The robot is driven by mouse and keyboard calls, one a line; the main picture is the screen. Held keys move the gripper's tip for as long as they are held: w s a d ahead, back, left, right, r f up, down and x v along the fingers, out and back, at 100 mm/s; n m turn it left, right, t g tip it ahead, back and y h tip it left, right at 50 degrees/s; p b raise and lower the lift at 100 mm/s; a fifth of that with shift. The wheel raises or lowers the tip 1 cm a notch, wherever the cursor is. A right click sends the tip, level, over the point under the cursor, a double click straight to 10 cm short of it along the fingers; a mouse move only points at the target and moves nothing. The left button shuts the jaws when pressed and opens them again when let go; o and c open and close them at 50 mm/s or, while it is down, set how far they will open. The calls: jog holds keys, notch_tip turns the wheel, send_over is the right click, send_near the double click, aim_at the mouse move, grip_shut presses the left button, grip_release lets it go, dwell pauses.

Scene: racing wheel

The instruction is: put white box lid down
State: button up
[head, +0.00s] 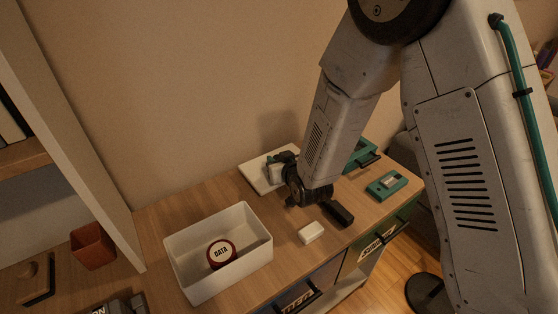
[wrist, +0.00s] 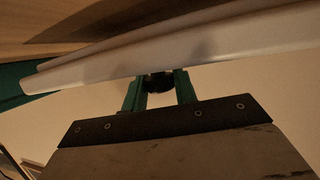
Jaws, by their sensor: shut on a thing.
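The white box lid (head: 256,177) is a flat pale panel at the back of the wooden table, close to the wall. My gripper (head: 277,169) is shut on it, reaching in from the right. Part of the lid is hidden behind the gripper. In the wrist view the lid (wrist: 190,45) spans the top as a tilted white slab, with the green fingers of my gripper (wrist: 158,82) at its edge. I cannot tell whether the lid touches the table. The open white box (head: 250,222) stands at the front left with a red "DATA" disc (head: 221,254) inside.
A small white block (head: 311,232) and a black object (head: 338,213) lie right of the box. A teal device (head: 387,185) and a teal case (head: 360,152) are farther right. A red-brown cup (head: 92,246) stands left, beyond an upright panel (head: 80,130).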

jog(key=shift+f, duration=0.2)
jog(key=shift+s+f, duration=0.1)
jog(key=shift+f, duration=0.35)
jog(key=shift+d, duration=0.1)
